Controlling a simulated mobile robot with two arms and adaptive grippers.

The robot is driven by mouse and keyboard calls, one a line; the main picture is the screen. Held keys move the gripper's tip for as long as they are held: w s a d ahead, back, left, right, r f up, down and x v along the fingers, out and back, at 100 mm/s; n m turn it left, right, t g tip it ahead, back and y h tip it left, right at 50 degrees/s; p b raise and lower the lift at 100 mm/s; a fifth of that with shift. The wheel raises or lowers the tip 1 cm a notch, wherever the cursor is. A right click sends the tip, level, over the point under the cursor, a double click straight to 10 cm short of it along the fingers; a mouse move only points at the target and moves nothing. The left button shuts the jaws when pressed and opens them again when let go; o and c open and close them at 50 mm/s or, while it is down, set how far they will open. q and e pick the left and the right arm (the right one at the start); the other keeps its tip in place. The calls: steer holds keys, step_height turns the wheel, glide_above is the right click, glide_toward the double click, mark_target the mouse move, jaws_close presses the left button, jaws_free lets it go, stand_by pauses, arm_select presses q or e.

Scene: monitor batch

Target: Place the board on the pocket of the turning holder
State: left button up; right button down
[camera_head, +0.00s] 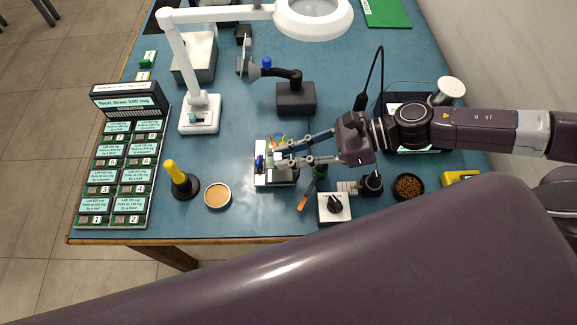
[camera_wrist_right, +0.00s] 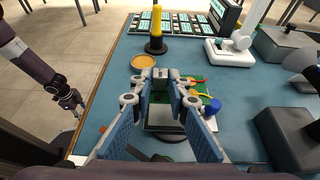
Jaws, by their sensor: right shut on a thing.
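My right gripper (camera_head: 281,155) reaches in from the right and is shut on a small grey part of the board assembly, near the table's front middle. The board (camera_wrist_right: 203,88) shows green with red and yellow parts beside the fingers; a blue knob-like part is at its edge. In the head view the board (camera_head: 279,140) is partly hidden by the fingers. A pale plate lies under it. My left gripper (camera_wrist_right: 70,101) shows small at the left of the wrist view.
A white magnifier lamp (camera_head: 200,114) stands behind left. A rack of labelled cards (camera_head: 121,160) is at the far left. A yellow-handled tool (camera_head: 179,178), a tan dish (camera_head: 217,195), a white knob box (camera_head: 334,207) and a brown-filled bowl (camera_head: 408,186) line the front edge.

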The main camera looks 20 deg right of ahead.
mark_target(289, 175)
steer(key=shift+f, duration=0.8)
step_height(289, 175, down, 4)
steer(key=shift+r, duration=0.25)
steer(key=shift+f, duration=0.35)
steer(key=c, duration=1.8)
jaws_free()
steer(key=shift+c, duration=0.2)
arm_select(q)
steer(key=shift+w+d+f, duration=0.1)
steer(key=shift+w+f, duration=0.05)
steer(key=shift+w, duration=0.45)
